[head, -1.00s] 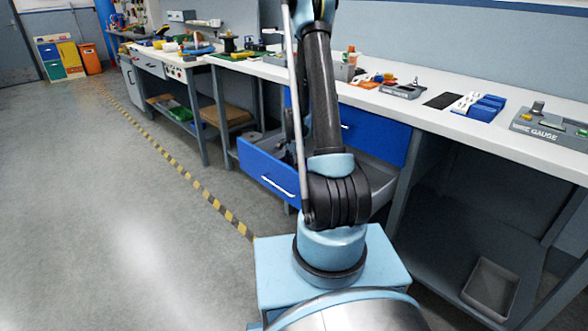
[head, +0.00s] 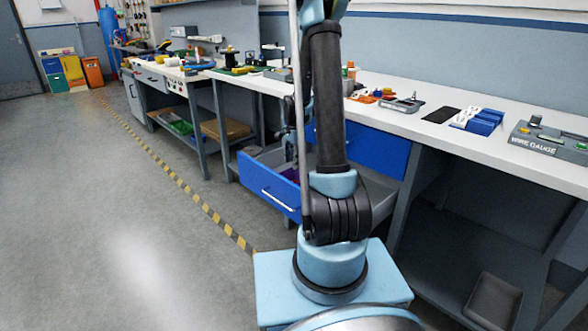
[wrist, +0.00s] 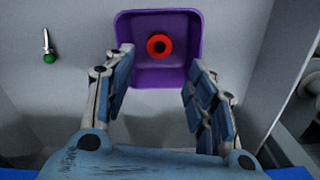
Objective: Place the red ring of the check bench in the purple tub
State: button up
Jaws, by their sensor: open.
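The purple tub (wrist: 183,78) shows at the top middle of the wrist view, standing on a grey surface. The red ring (wrist: 149,46) is inside the tub's outline, clear of both fingers. Whether it rests on the tub's floor is hard to tell. My gripper (wrist: 162,57) is open, its fingers spread at the tub's left and right near sides, with nothing between them.
A small tool with a green end (wrist: 49,57) lies left of the tub. A grey wall (wrist: 262,75) rises close on the right in the wrist view. In the head view the white bench (head: 460,150) runs behind my arm, carrying a wire gauge block (head: 540,142).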

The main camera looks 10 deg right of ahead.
jog(key=s+r+n+t, duration=0.1)
jog(key=s+r+n, duration=0.5)
jog(key=s+r, duration=0.95)
jog(key=s+f+n, duration=0.2)
jog(key=s+n, duration=0.2)
jog(key=s, duration=0.7)
jog(key=s+f+n+t, duration=0.1)
jog(key=s+f+n, duration=0.2)
jog(key=s, duration=0.8)
jog(key=shift+s+f+n, duration=0.2)
jog(key=shift+f+n, duration=0.05)
jog(key=shift+n, duration=0.45)
